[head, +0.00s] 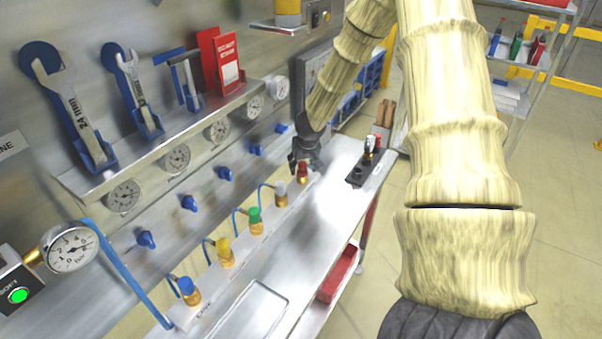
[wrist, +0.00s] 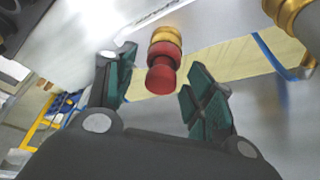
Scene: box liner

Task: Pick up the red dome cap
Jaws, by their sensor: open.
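The red dome cap (head: 303,167) is the last in the row of coloured caps, at the far end of the bench rail. In the wrist view the red dome cap (wrist: 160,76) sits on a brass fitting (wrist: 166,38), between and just beyond my fingers. My gripper (head: 304,158) is at the far end of the row, right by the red cap. In the wrist view my gripper (wrist: 158,92) is open, with one green-padded finger on each side of the cap and visible gaps. I cannot tell whether the cap is level with the fingertips.
White (head: 281,188), green (head: 255,214), yellow (head: 224,245) and blue (head: 186,284) caps stand nearer along the same rail. A black holder (head: 358,178) with small items stands to the right. The steel wall with gauges (head: 176,158) and blue valves (head: 225,174) runs along the left.

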